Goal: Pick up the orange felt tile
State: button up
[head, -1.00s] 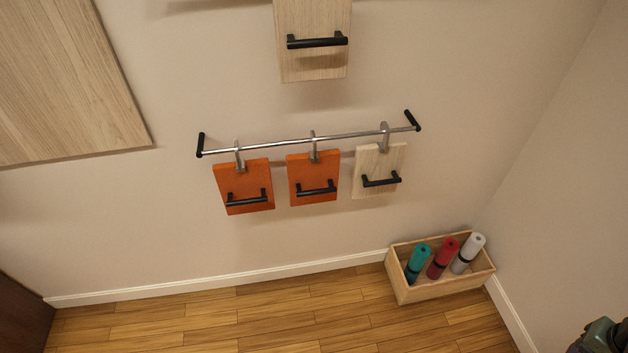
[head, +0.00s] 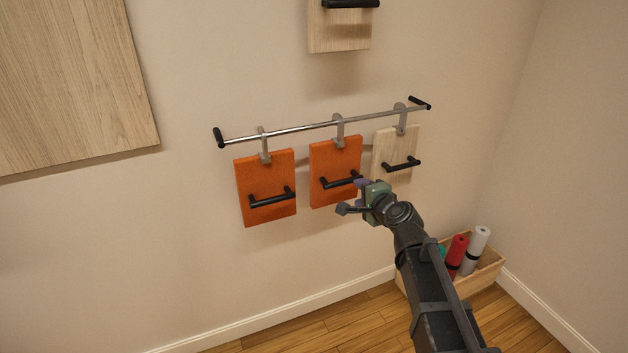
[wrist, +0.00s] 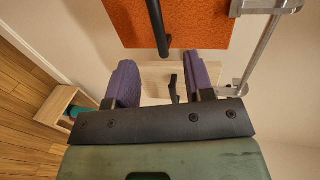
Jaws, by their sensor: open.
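Two orange felt tiles with black bar handles hang by grey hooks from a metal rail: the left tile (head: 264,178) and the middle tile (head: 334,160). My gripper (head: 353,197) is beside the lower right of the middle tile, near the right end of its handle (head: 341,182). In the wrist view, my gripper's purple fingers (wrist: 160,80) are spread wide with nothing held between them. An orange tile (wrist: 200,22) and its black handle (wrist: 158,25) show just beyond the fingertips; contact cannot be told.
A pale wood tile (head: 388,150) hangs right of the orange ones on the rail (head: 300,129). Another pale tile (head: 338,32) is above. A wooden box (head: 486,277) with rolled mats stands on the floor at right. A large wood panel (head: 70,85) is on the left wall.

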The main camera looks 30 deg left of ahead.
aim_at(346, 183)
jog(key=b+x, duration=0.1)
jog(key=x, duration=0.4)
jog(key=shift+w+f+b, duration=0.1)
jog(key=shift+w+b, duration=0.15)
jog(key=shift+b, duration=0.05)
jog(key=b+x, duration=0.1)
jog(key=x, duration=0.4)
jog(key=shift+w+a+f, duration=0.15)
jog(key=shift+f, duration=0.05)
jog(key=shift+r, duration=0.1)
grip_shut()
